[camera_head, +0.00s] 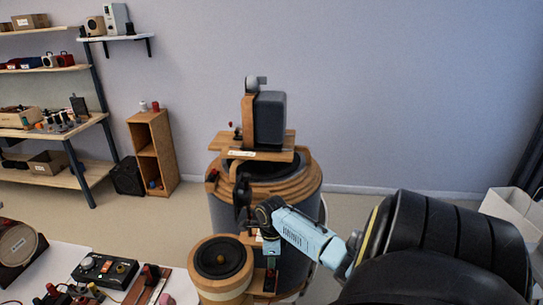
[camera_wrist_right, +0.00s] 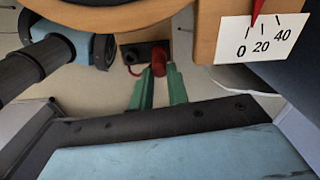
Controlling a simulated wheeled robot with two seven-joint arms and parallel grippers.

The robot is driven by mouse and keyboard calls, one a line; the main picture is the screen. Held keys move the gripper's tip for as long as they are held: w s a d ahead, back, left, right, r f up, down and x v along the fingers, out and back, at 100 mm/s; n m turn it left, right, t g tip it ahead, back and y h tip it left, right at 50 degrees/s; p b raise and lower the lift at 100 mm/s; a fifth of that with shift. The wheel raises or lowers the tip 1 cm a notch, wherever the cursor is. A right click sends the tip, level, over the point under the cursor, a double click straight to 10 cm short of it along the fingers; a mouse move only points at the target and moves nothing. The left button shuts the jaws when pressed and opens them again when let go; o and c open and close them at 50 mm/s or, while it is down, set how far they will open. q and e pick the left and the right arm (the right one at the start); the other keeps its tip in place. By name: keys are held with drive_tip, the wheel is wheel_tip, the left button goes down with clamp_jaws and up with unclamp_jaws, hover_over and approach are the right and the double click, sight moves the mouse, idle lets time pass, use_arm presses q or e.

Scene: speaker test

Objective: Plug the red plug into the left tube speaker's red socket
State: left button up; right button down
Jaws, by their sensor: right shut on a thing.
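A tube speaker (camera_head: 222,262) with a wooden rim and black cone stands at the lower middle in the head view. A larger wooden-ringed tube speaker (camera_head: 305,180) stands behind it. My right gripper (camera_head: 270,257) points down beside the front speaker's right side. In the right wrist view its green fingers (camera_wrist_right: 158,78) are shut on the red plug (camera_wrist_right: 159,60). The plug is next to a dark socket block (camera_wrist_right: 134,55) on a wooden piece; I cannot tell whether it is in a socket. The red socket is not clearly visible. My left gripper is not in view.
A white dial card (camera_wrist_right: 260,38) with a red needle is close on the right in the wrist view. A dark grey box speaker (camera_head: 269,118) stands on a wooden board above the large tube. A control box (camera_head: 104,268) lies on the white table at left.

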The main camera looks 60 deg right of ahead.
drive_tip(key=shift+f, duration=0.5)
drive_tip(key=c, duration=1.3)
unclamp_jaws()
drive_tip(key=shift+r, duration=0.1)
drive_tip(key=shift+r, duration=3.7)
